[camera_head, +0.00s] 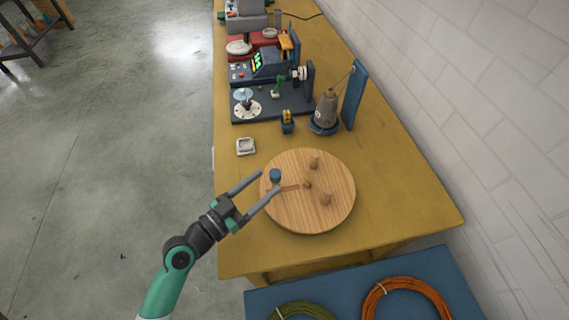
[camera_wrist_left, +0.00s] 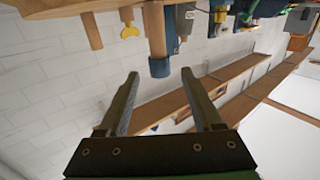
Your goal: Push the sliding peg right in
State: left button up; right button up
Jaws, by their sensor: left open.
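A round wooden disc (camera_head: 285,219) lies on the yellow table. A blue-capped peg (camera_head: 275,175) stands upright near its left edge, at the outer end of a dark slot (camera_head: 289,188) that runs toward the disc's centre. Two plain wooden pegs (camera_head: 314,162) (camera_head: 326,197) stand on the other side, with a small centre stub (camera_head: 307,185). My left gripper (camera_head: 269,181) is open, its fingertips reaching the disc's left side by the capped peg. In the left wrist view the blue cap (camera_wrist_left: 160,67) appears between the open fingers, near their tips; contact is unclear. My right gripper is out of view.
A small white square dish (camera_head: 246,146) lies behind the disc. A grey wool cone (camera_head: 326,108) on a blue stand and a dark machine (camera_head: 270,100) stand further back. Coiled cables (camera_head: 405,298) lie on a blue surface in front. The table right of the disc is clear.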

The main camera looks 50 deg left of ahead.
aim_at(279, 171)
pick_arm(q)
jog(key=w, duration=0.7)
jog(key=shift+w, duration=0.35)
grip_shut()
jog(key=shift+a, duration=0.1)
dwell(0.8)
